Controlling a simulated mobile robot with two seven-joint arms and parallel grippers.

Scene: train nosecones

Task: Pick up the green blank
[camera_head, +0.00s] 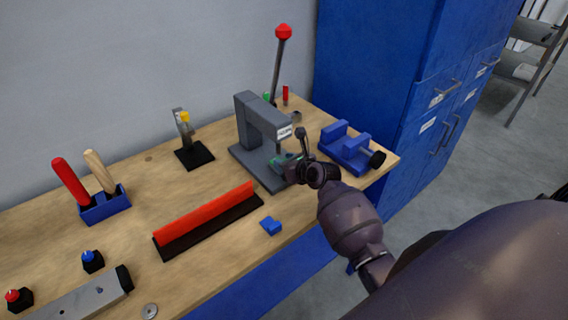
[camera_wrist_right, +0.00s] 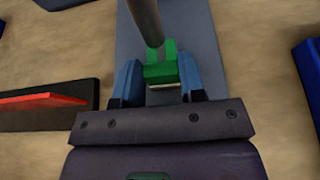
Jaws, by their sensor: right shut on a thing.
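The green blank (camera_wrist_right: 161,71) sits between the fingers of my right gripper (camera_wrist_right: 158,84) in the right wrist view, over the grey base (camera_wrist_right: 206,45) of the arbor press. The gripper is shut on it. The press ram hangs down just in front of the blank. In the head view my right gripper (camera_head: 290,164) reaches in from the right at the press (camera_head: 262,130), and only a little green shows by its fingers. I cannot tell whether the blank touches the press base. My left gripper is not in view.
A blue vise (camera_head: 345,148) stands to the right of the press. A red bar on a black base (camera_head: 208,218) and a small blue block (camera_head: 271,226) lie to the left. A tool holder (camera_head: 105,206) and a black stand (camera_head: 194,154) are farther left.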

